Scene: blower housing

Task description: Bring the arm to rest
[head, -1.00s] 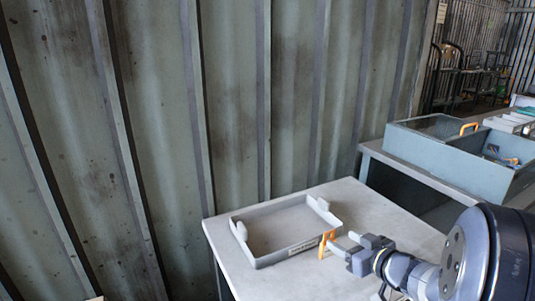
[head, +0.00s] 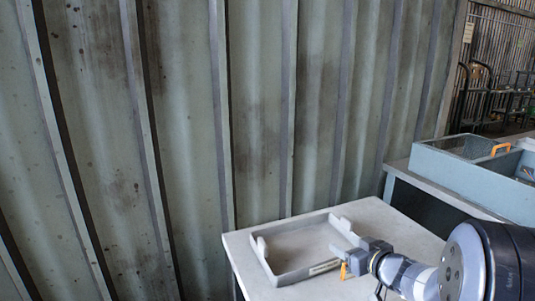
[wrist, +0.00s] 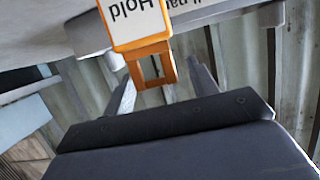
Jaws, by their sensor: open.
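My gripper (head: 343,252) is at the tray's right side in the head view, with its jaws open. In the wrist view its two fingers (wrist: 162,82) stand apart, one on each side of an orange-framed tag. The tag (wrist: 147,45) has a white face with the upside-down word "Hold", and its orange loop shows between the fingers. I see no finger clearly touching it. In the head view the tag (head: 343,271) is a small orange piece below the fingers at the tray's right edge. My arm reaches in from the lower right.
A shallow grey tray (head: 287,279) with raised end tabs rests on a light table (head: 376,213). A blue-grey bin (head: 468,175) with an orange handle stands on a bench at the right. A corrugated metal wall (head: 180,120) rises close behind the table.

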